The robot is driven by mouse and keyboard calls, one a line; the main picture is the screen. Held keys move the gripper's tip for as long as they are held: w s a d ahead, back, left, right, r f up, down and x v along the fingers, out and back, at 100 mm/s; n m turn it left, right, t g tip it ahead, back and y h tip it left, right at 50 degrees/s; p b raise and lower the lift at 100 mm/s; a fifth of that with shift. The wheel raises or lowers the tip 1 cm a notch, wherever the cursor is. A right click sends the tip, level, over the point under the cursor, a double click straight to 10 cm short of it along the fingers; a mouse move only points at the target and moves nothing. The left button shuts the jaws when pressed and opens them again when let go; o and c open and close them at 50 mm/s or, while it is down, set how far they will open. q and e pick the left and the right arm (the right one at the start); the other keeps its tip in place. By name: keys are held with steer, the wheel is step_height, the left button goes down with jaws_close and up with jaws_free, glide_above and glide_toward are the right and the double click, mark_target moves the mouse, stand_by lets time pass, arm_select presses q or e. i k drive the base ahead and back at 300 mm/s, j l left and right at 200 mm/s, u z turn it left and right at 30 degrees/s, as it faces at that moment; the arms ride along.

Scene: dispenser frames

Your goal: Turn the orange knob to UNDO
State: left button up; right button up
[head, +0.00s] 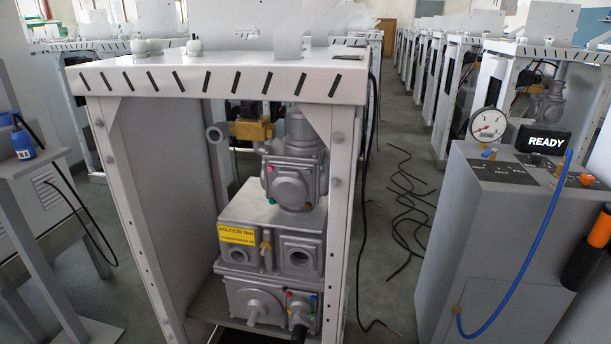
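A small orange knob (587,180) sits on the dark top panel of the grey test cabinet (490,230) at the right. Lettering beside the knob is too small to read, so I cannot tell which position it points to. A black display (543,141) behind it reads READY. Neither of my grippers is in view.
A round gauge (487,125) and a blue hose (520,258) are on the cabinet. A black and orange cylindrical tool (585,262) is at its right side. A white frame (218,72) with grey valve blocks stands in the middle. Black cables (408,215) lie on the floor between.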

mark_target(586, 178)
steer(key=z, duration=1.3)
steer(key=l+z, duration=0.15)
steer(key=i+l+z, duration=0.1)
steer(key=l, duration=0.2)
